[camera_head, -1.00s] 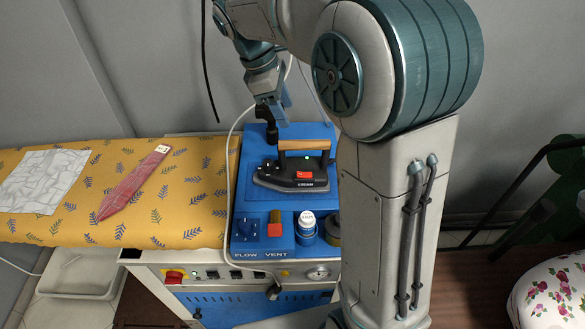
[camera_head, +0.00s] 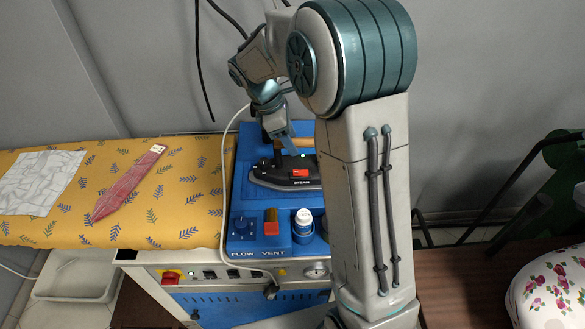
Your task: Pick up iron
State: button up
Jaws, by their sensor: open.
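The iron (camera_head: 287,177) is black with a wooden handle and a red patch marked STEAM. It rests on the blue tray (camera_head: 242,203) of the pressing station, and my arm hides its right end. My gripper (camera_head: 281,145) points down at the handle, with its fingers overlapping the handle in the picture. It is open. I cannot tell whether the fingers straddle the handle or touch it.
The yellow patterned ironing board (camera_head: 120,225) lies left, with a red tie (camera_head: 128,185) and a grey cloth (camera_head: 40,182). A white bottle (camera_head: 303,222) stands in front of the iron. A white hose (camera_head: 224,170) runs along the tray's left edge.

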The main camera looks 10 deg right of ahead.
jog(key=shift+x, duration=1.7)
jog(key=shift+w, duration=0.1)
grip_shut()
jog(key=shift+w+r, duration=0.15)
